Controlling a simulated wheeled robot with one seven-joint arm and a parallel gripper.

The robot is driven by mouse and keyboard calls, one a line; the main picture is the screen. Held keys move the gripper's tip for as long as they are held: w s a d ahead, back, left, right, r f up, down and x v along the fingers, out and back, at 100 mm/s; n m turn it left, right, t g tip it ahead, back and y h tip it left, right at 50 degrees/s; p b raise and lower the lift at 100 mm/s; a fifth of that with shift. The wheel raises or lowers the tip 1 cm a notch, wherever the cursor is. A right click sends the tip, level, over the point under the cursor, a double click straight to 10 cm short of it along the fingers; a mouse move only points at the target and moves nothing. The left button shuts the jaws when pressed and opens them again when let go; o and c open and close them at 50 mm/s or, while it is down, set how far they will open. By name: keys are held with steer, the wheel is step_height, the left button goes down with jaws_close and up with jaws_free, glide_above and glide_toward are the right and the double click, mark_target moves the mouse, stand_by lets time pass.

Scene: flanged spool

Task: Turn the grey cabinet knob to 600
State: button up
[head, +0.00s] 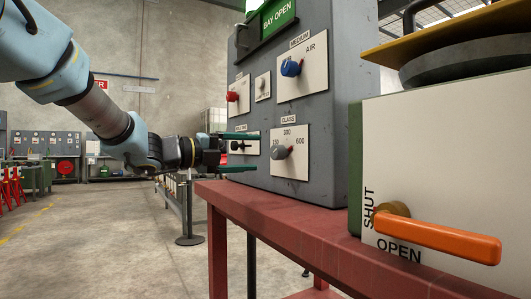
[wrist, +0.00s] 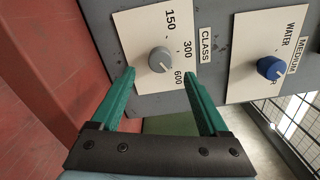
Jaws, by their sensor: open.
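The grey knob (head: 281,152) sits on the white CLASS plate (head: 300,172) low on the grey cabinet's front. The plate is marked 150, 300 and 600. In the wrist view the grey knob (wrist: 160,60) is in full sight, with 600 beside its lower right; I cannot clearly read where its pointer stands. My gripper (head: 256,152) is open and empty in front of the cabinet, its green fingers one above the other. In the wrist view my gripper (wrist: 159,75) has its fingertips on either side below the knob, apart from it.
A blue MEDIUM knob (head: 290,68) is above the grey knob, and a red knob (head: 232,97) is to the left. The cabinet (head: 330,120) stands on a red bench (head: 290,215). A box with an orange lever (head: 440,238) stands at right. Open floor lies left.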

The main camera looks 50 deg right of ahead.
steer(key=shift+v, duration=1.5)
steer(key=w+a+f+n+t+y, duration=0.2)
steer(key=w+a+f+n+t, duration=0.3)
steer(key=w+a+n+t, duration=0.45)
steer(key=w+a+f+n+t+y, duration=0.2)
steer(key=w+a+f+n+t, duration=0.35)
steer(key=w+n, duration=0.55)
steer(key=w+a+f+n+y, duration=0.3)
steer(key=a+f, duration=0.2)
steer(key=a, duration=0.3)
steer(key=w+a+f+n+y, duration=0.3)
steer(key=a+f, duration=0.1)
steer(key=a, duration=0.3)
steer(key=s+a+f+n+y, duration=0.2)
steer(key=a+f+n+y, duration=0.35)
steer(key=a, duration=0.55)
steer(key=s+a+f+n+g+y, duration=0.1)
steer(key=s+a+f+n+g, duration=0.2)
steer(key=s+a+f+n, duration=0.4)
steer(key=s+a+f+n+g, duration=0.3)
steer(key=s+a+g, duration=0.15)
steer(key=s, duration=0.35)
step_height(320, 180, up, 32)
steer(key=s+p, duration=0.1)
steer(key=p, duration=3)
steer(key=shift+a+p, duration=0.3)
steer(key=shift+a, duration=0.2)
